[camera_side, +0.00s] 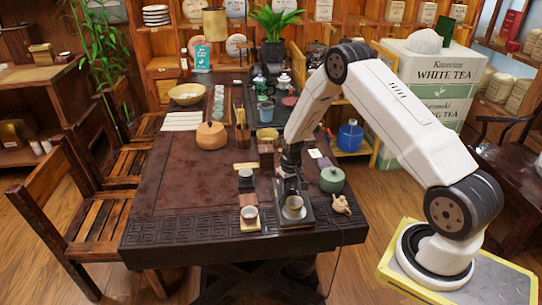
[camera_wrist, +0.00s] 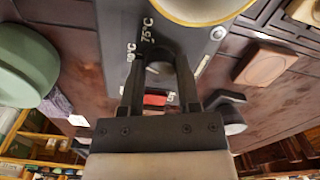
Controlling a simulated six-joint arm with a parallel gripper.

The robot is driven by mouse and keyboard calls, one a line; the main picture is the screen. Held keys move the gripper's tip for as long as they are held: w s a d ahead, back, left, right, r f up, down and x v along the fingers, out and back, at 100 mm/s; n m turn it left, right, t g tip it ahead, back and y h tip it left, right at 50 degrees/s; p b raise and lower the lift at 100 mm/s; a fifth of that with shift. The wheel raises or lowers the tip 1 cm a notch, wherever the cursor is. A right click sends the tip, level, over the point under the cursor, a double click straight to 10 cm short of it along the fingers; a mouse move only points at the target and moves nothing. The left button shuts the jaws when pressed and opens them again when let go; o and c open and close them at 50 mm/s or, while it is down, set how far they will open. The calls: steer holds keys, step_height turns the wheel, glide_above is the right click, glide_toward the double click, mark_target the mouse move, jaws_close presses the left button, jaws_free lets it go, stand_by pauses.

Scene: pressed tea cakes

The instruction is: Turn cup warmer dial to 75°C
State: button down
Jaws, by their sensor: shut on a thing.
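The cup warmer (camera_side: 309,217) is a dark flat unit near the table's front edge, with a cup (camera_side: 293,204) on it; the cup's rim also shows at the top of the wrist view (camera_wrist: 205,14). My gripper (camera_side: 289,180) points down at the warmer's back part. In the wrist view, my gripper (camera_wrist: 160,78) has its two black fingers on either side of the dial (camera_wrist: 158,70) and is shut on it. The fingers cover much of the dial, and I cannot tell which mark it points to. A white 75°C mark (camera_wrist: 147,30) shows between dial and cup.
A red switch (camera_wrist: 155,99) sits on the warmer beside my fingers. A green round pot (camera_side: 332,179) and a small tan figure (camera_side: 341,204) stand at right. A small cup on a wooden coaster (camera_side: 249,225) stands at left. The table's left middle is clear.

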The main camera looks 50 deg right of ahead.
mark_target(289, 189)
steer(key=m, duration=0.3)
steer(key=shift+m, duration=2.4)
steer(key=shift+c, duration=1.6)
jaws_free()
steer(key=shift+r, duration=0.1)
steer(key=shift+r, duration=3.8)
steer(key=shift+a+r, duration=0.1)
